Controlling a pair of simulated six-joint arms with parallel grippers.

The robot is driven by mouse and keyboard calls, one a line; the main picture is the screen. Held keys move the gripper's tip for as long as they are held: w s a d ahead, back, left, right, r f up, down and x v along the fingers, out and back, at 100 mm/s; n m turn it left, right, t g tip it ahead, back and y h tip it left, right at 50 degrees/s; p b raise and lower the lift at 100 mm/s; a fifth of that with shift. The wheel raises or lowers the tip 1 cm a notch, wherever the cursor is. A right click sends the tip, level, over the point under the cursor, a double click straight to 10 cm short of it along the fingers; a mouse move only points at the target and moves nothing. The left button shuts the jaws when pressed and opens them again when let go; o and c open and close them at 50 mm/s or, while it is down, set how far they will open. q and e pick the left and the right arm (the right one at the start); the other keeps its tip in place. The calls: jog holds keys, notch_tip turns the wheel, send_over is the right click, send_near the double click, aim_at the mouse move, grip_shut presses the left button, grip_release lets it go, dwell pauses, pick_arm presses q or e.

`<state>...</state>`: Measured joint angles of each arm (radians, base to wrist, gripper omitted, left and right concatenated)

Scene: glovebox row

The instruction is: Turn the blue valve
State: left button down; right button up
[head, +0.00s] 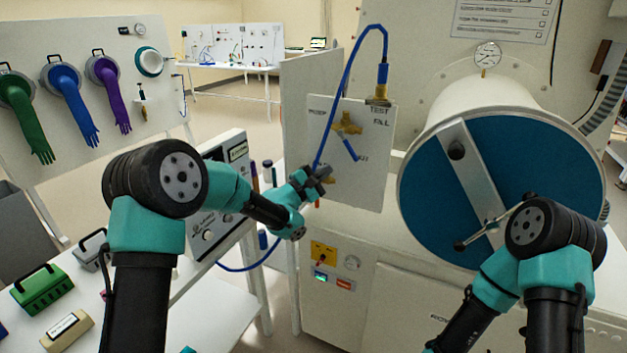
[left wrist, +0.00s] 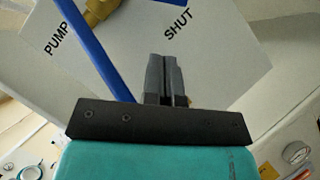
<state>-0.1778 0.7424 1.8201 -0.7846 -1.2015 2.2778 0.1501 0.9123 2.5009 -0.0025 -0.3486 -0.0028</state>
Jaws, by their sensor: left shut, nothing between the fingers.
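The blue valve handle (head: 348,147) sits on a brass valve (head: 347,123), mounted on a pale panel (head: 370,195). In the head view it slants down and right from the brass body, toward a partly covered label. My left gripper (head: 325,176) is shut and empty, below and left of the handle, apart from it in the picture. In the left wrist view its fingers (left wrist: 167,78) are together near the SHUT label, with brass (left wrist: 101,10) at the top. A blue strip (left wrist: 97,48) runs left of the fingers; I cannot tell whether it is handle or hose.
A blue hose (head: 345,85) loops from the TEST fitting down past my left gripper. A large round blue-faced port (head: 425,195) stands to the right, with my right arm in front. A control box (head: 240,151) and white bench (head: 225,310) are on the left.

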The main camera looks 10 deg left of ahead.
aim_at(348, 146)
pick_arm(q)
jog(key=d+r, duration=0.2)
jog(key=d, duration=0.1)
jog(key=w+d+r, duration=0.1)
jog(key=d, duration=0.1)
jog(key=shift+a, duration=0.1)
dwell(0.4)
